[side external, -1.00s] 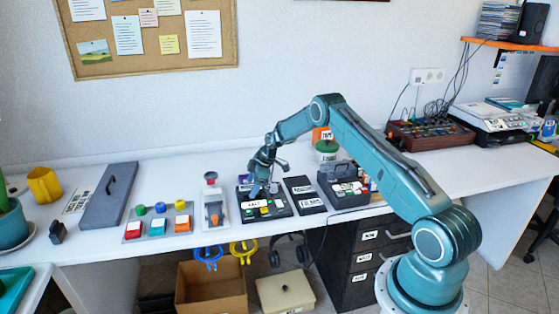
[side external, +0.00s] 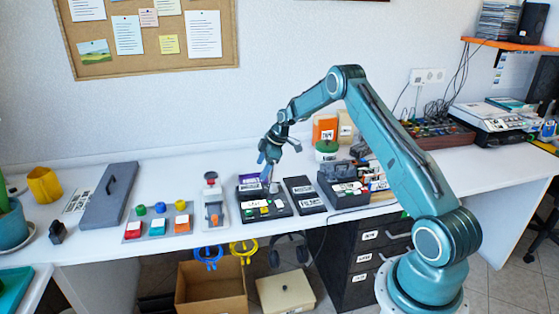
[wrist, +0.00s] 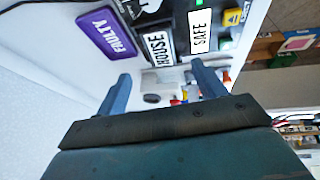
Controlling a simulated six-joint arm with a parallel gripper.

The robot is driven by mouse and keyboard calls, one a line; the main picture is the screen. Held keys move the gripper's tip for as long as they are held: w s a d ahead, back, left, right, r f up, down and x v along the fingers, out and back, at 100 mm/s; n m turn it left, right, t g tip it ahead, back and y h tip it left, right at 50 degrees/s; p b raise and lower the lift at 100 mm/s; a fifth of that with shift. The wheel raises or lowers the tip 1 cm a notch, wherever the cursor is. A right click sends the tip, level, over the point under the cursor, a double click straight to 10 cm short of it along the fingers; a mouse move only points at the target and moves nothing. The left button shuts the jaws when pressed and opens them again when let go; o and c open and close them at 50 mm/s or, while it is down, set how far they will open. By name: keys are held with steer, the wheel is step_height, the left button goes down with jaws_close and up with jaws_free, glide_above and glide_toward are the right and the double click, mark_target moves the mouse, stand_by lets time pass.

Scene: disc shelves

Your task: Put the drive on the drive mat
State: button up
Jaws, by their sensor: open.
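My gripper (side external: 268,177) is open above the back of a black box (side external: 268,207) with white labels and coloured buttons. In the wrist view its two fingers (wrist: 161,74) are spread apart. A small pale grey piece with a dark oval shows between and beyond them (wrist: 158,88); I cannot tell whether it is the drive. A white label reading HOUSE (wrist: 158,46) and one reading SAFE (wrist: 200,32) lie past the fingers. A flat black mat with white labels (side external: 305,194) lies right of the box; I cannot tell which mat is the drive mat.
A black organiser with a handle (side external: 343,189) stands to the right. A grey-and-white device with a red top (side external: 213,205) and a panel of coloured buttons (side external: 158,224) lie to the left. A grey slab with a handle (side external: 108,197) is further left. Bare white desk lies behind.

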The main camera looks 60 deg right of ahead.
steer(key=shift+v, duration=2.3)
steer(key=s+a+r+m, duration=0.1)
steer(key=s+a+r, duration=0.3)
steer(key=a+r, duration=0.3)
steer(key=s+a+r+m+h, duration=0.1)
steer(key=s+a+r+m, duration=0.1)
steer(key=s+a+r, duration=0.35)
steer(key=s+a+r+m, duration=0.1)
steer(key=s+a+r, duration=0.2)
steer(key=a+r, duration=0.6)
steer(key=s+a+m, duration=0.2)
steer(key=s+a, duration=0.2)
steer(key=s, duration=0.8)
steer(key=s+a+r+m+t, duration=0.1)
steer(key=s+a, duration=0.3)
steer(key=s, duration=0.8)
steer(key=shift+m+h, duration=0.4)
steer(key=shift+m, duration=0.4)
steer(key=shift+o, duration=0.3)
steer(key=shift+s+r, duration=0.1)
